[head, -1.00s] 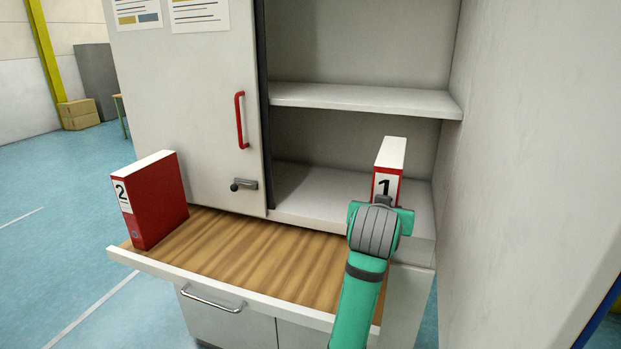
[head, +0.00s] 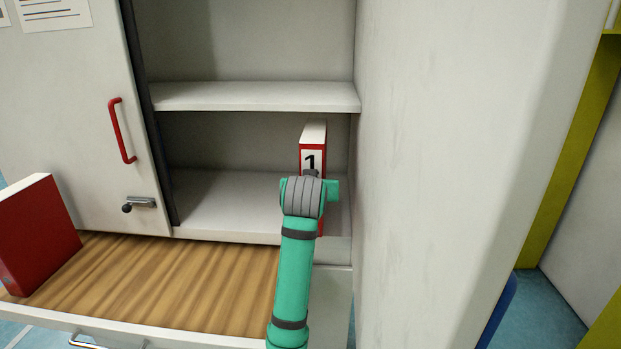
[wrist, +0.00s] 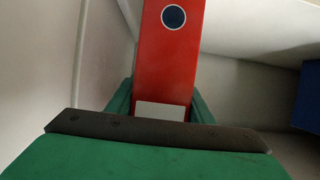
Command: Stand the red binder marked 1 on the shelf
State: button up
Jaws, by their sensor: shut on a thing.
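The red binder marked 1 (head: 313,135) is upright, spine toward me, at the right end of the lower shelf (head: 225,200) in the open cabinet bay. My gripper (head: 311,175) is at the binder's spine, and my arm hides the binder's lower part in the head view. In the wrist view the red spine (wrist: 168,60) with its round finger hole stands between the green fingers of my gripper (wrist: 160,100), which are shut on it. Whether the binder's bottom touches the shelf is hidden.
The upper shelf board (head: 255,96) is above the binder. A cabinet side panel (head: 420,150) stands close on the right. A door with a red handle (head: 122,130) covers the left. A second red binder (head: 38,232) stands on the wooden pull-out board (head: 170,285). The lower shelf's left part is free.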

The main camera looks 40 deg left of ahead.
jog(key=x, duration=0.4)
jog(key=r+x, duration=0.1)
jog(key=x, duration=0.7)
jog(key=shift+w+r, duration=0.25)
jog(key=shift+w, duration=0.05)
jog(key=shift+a+f, duration=0.1)
jog(key=o, duration=1.2)
jog(key=shift+s+f, duration=0.15)
jog(key=shift+f, duration=0.05)
jog(key=o, duration=0.5)
jog(key=shift+c, duration=0.2)
